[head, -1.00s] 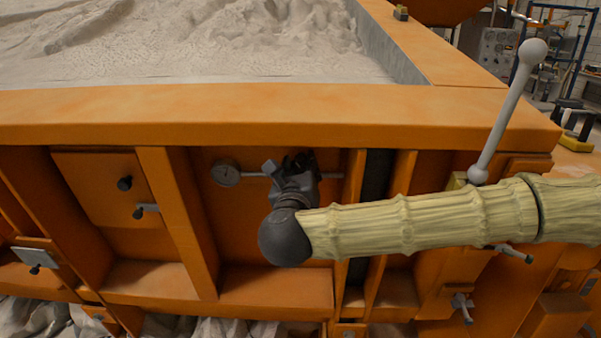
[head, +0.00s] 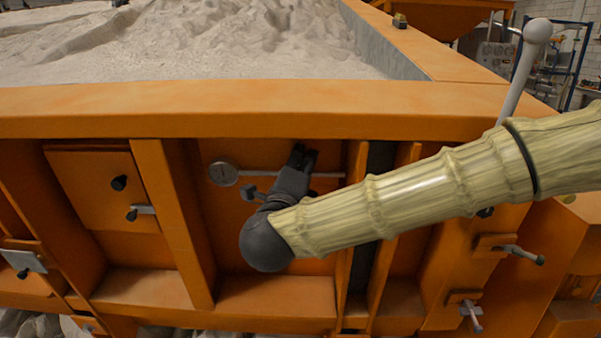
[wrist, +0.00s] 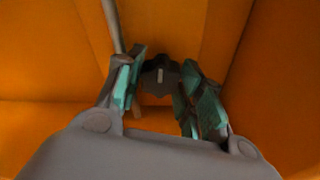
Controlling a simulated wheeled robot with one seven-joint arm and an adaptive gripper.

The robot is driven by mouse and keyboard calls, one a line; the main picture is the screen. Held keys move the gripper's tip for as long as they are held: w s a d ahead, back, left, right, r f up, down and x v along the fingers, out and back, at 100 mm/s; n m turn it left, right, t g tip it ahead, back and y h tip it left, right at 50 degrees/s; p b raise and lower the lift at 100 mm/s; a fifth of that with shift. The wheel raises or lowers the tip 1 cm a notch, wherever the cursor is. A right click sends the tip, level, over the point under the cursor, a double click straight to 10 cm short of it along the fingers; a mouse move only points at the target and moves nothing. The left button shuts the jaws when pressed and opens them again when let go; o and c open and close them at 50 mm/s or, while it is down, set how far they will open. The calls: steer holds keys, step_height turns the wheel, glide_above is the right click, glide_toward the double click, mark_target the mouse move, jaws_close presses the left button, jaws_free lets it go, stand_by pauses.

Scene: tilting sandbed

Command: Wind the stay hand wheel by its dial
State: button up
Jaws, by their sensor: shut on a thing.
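A round dial gauge (head: 223,174) with a pale face is fixed to the left end of a thin grey stay rod (head: 262,174) on the orange frame, just left of my gripper in the head view. My gripper (head: 303,158) is at the rod, its fingers pointing up and away. In the wrist view, my gripper (wrist: 163,92) has its green-padded fingers on either side of a dark, lobed hand wheel (wrist: 160,75) with a pale mark on it, and is shut on it. The rod (wrist: 112,25) passes at upper left there. In the head view my gripper hides the wheel.
Orange ribs (head: 176,220) stand on both sides of the bay around my gripper. A thick orange rim (head: 200,112) runs above it, with the sandbed (head: 200,45) behind. A grey ball-ended lever (head: 525,70) stands at the right. Small clamp handles (head: 142,210) stick out at the left.

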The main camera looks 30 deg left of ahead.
steer(key=n+b, duration=0.1)
steer(key=n, duration=0.2)
steer(key=shift+n+t+b, duration=0.3)
steer(key=shift+n+b, duration=0.05)
steer(key=shift+n, duration=0.35)
steer(key=o, duration=1)
steer(key=v, duration=0.8)
stand_by(0.4)
